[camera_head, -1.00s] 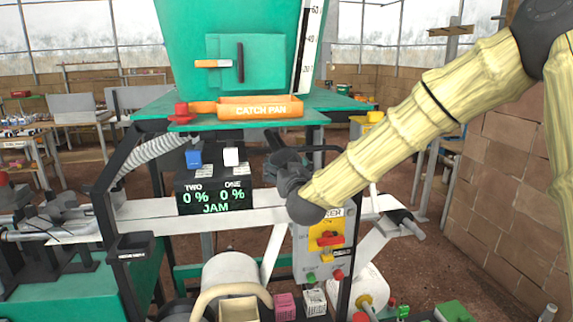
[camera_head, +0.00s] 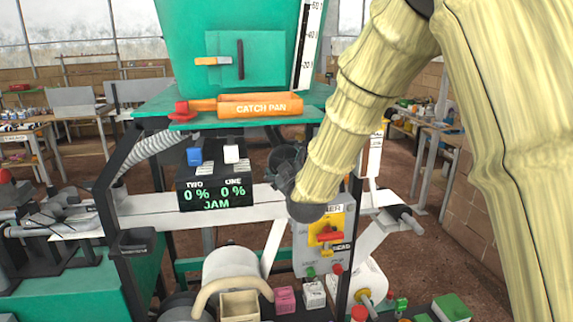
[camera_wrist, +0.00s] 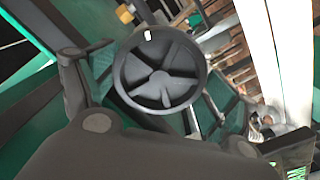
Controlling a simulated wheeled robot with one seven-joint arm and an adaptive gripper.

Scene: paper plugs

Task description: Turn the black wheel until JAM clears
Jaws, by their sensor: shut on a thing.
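The black wheel (camera_wrist: 160,71) fills the middle of the wrist view, a round rim with spokes and a white mark at its top. My gripper (camera_wrist: 150,85) has its dark fingers at either side of the rim and is shut on it. In the head view my gripper (camera_head: 286,180) is right of the display, and the wheel is mostly hidden by it.
The orange catch pan (camera_head: 260,106) sits on a green ledge above. A grey panel with a yellow-and-red switch (camera_head: 325,236) stands just below my gripper. A white roll (camera_head: 232,269) is lower left.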

